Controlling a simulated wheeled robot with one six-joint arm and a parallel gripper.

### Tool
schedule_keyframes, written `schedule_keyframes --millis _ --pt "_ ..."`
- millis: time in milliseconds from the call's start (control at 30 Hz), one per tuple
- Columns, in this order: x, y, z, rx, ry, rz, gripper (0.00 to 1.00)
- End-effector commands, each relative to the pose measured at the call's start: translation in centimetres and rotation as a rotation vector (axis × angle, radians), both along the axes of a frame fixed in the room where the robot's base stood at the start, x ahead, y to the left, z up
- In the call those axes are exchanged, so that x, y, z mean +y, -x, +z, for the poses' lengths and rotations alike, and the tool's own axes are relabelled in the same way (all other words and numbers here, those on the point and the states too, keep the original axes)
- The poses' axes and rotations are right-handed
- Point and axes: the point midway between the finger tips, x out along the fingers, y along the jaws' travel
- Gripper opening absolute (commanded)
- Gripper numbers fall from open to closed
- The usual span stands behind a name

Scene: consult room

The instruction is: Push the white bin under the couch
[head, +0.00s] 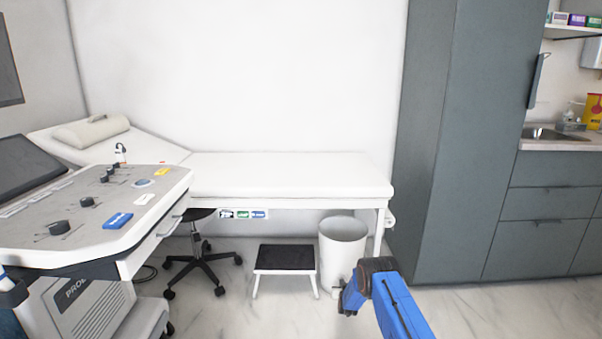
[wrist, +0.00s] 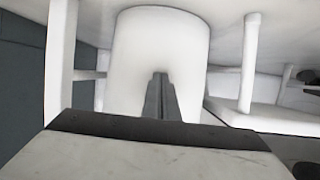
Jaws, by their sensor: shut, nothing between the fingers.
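The white bin (head: 342,248) stands upright on the floor by the couch's front edge, between the step stool and the couch's right leg. Its whole rim shows; how far it is beneath the couch I cannot tell. The couch (head: 290,178) is a white padded bed with a raised left end. My gripper (head: 345,299) is low in front of the bin's lower part. In the wrist view, which looks upside down, my shut gripper (wrist: 160,80) points at the side of the bin (wrist: 160,45). The fingers overlap it in the picture; contact cannot be told.
A step stool (head: 286,258) with a black top stands close left of the bin. A black wheeled stool (head: 200,262) is farther left, beside the ultrasound machine (head: 100,212). The couch's right leg (head: 379,232) is right of the bin. Grey cabinets (head: 430,140) stand right.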

Motion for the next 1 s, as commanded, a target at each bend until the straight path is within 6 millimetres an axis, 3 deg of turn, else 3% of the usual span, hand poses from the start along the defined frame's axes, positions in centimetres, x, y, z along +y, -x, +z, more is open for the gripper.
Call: schedule_keyframes --millis 900,1000 --pt "-0.3 -5.2 0.0 -0.002 0.0 0.0 0.0" --pt "-0.2 -5.1 0.0 -0.001 0.0 0.0 0.0"
